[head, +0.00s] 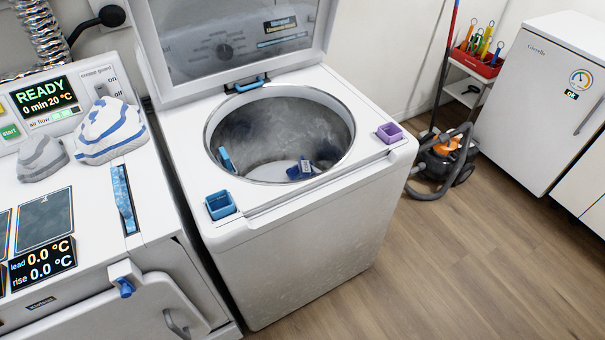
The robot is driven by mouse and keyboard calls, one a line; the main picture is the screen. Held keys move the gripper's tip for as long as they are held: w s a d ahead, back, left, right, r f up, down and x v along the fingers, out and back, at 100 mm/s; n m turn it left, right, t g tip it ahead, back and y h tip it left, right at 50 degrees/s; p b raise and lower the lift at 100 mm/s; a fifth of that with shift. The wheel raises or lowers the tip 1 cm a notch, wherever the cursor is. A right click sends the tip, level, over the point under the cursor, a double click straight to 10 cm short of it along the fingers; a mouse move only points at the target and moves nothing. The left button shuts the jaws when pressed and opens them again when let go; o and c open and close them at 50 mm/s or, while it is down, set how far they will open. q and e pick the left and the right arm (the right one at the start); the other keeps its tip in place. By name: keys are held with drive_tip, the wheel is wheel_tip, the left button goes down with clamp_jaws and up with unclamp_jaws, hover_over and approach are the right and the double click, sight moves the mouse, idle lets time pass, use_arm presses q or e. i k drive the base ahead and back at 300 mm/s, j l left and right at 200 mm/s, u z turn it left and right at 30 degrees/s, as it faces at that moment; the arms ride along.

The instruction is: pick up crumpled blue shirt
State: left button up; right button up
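A crumpled cloth with white and blue stripes (110,131) lies in a heap on top of the left machine, just right of its display. It is the only crumpled cloth with blue on it that I can make out. A smaller crumpled grey cloth (42,158) lies to its left, close beside it. Inside the open drum are small blue items (300,170), too small to name surely. Neither of my grippers shows in the head view.
The top-loading washer (300,240) stands with its lid (235,35) raised and its drum (280,130) open. A blue cup (220,205) and a purple cup (389,133) sit on its rim. A vacuum cleaner (445,155) and white fridge (540,100) stand right. The floor (470,260) in front is clear.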

sight(304, 169)
drive_tip(key=i+l, duration=0.4)
drive_tip(key=l, duration=0.15)
drive_tip(key=i+l, duration=0.4)
drive_tip(key=l, duration=0.15)
drive_tip(key=i+l, duration=0.4)
drive_tip(key=l, duration=0.15)
drive_tip(key=i+l, duration=0.4)
drive_tip(key=l, duration=0.15)
